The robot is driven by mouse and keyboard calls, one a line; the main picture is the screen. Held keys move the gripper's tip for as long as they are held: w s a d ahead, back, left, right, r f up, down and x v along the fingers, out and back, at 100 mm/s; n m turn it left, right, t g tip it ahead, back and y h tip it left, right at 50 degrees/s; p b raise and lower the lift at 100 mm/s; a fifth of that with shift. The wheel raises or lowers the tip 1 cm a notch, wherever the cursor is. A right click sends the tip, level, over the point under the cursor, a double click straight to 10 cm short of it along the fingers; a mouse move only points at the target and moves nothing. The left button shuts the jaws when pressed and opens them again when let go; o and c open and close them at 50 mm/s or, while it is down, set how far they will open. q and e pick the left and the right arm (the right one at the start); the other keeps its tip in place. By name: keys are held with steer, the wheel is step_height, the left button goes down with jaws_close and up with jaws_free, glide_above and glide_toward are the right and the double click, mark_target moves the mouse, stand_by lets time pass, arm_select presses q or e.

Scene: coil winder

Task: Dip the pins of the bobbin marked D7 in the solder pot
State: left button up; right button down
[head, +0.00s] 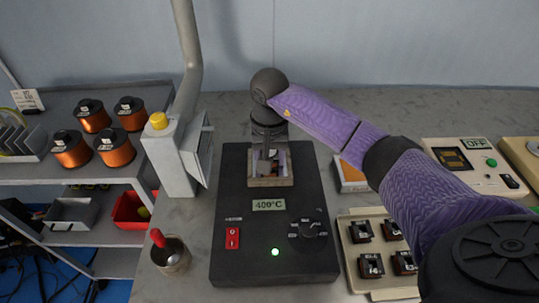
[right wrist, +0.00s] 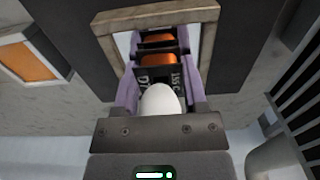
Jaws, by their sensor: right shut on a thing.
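The solder pot (head: 271,182) is a square, light-rimmed well in the black soldering station (head: 232,195), whose display reads 400°C and whose green lamp is lit. My right gripper (head: 269,160) points down over the pot, shut on a dark bobbin with a copper winding. In the right wrist view the bobbin (right wrist: 157,75) sits between my purple fingers (right wrist: 160,85), with lettering that looks like D7 and 155 C. The pot's rim (right wrist: 105,45) surrounds it in that view. The bobbin's pins are hidden, so I cannot tell whether they touch the solder. My left gripper is not in view.
A bobbin tray (head: 353,267) stands right of the station, with a tester (head: 470,178) marked OFF behind it. A white unit with a yellow button (head: 158,121) and a duct (head: 187,60) stand left. A cup (head: 172,262) holds a red-handled tool. Copper spools (head: 115,150) sit far left.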

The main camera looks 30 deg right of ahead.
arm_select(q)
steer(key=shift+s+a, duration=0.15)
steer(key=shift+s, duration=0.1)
arm_select(e)
steer(key=shift+r+p, duration=0.3)
steer(key=shift+r, duration=0.1)
step_height(320, 180, up, 4)
steer(key=shift+f+p, duration=0.25)
steer(key=shift+p, duration=0.95)
steer(key=shift+r+p, duration=0.45)
steer(key=shift+r, duration=0.2)
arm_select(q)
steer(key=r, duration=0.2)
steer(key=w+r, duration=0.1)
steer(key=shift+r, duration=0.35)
